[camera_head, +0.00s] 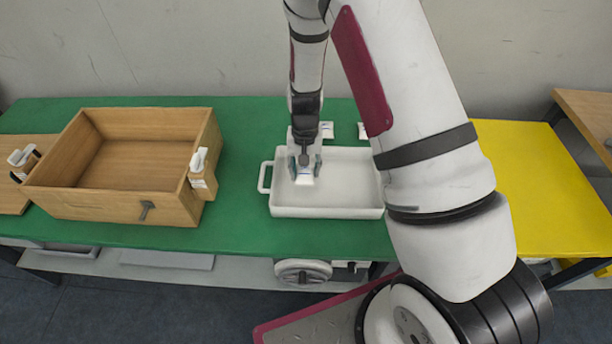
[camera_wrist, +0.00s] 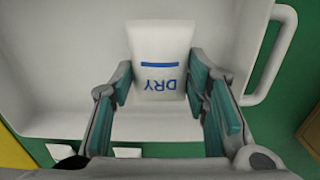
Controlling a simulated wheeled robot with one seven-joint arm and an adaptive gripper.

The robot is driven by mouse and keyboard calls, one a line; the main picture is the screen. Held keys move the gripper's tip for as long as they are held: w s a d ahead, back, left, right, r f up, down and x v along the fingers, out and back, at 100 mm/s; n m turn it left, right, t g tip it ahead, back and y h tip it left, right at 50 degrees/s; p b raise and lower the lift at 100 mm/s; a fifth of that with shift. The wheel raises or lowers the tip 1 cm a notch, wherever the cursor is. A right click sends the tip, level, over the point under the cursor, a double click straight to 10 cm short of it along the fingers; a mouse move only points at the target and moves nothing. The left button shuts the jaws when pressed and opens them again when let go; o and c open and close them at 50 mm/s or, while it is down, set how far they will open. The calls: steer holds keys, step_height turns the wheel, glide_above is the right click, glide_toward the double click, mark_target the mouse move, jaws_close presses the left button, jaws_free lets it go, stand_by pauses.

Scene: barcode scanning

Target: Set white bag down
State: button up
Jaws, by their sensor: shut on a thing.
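The white bag (camera_wrist: 160,52), marked "DRY" with a blue line, is between the green-padded fingers of my gripper (camera_wrist: 162,92) in the wrist view. In the head view, my gripper (camera_head: 304,163) points down inside the left part of the white tray (camera_head: 345,212), with the bag (camera_head: 304,179) below its fingers. My gripper is shut on the bag. I cannot tell whether the bag touches the tray floor. The tray's right part is hidden behind my arm.
Two more white packets (camera_head: 326,130) (camera_head: 363,131) lie behind the tray on the green table (camera_head: 240,222). A wooden box (camera_head: 110,206) stands left, with a white scanner-like device (camera_head: 201,172) at its right side. A yellow surface (camera_head: 545,190) is at right.

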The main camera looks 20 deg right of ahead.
mark_target(305, 176)
steer(key=shift+f, duration=1.7)
steer(key=shift+f, duration=0.1)
steer(key=o, duration=1.1)
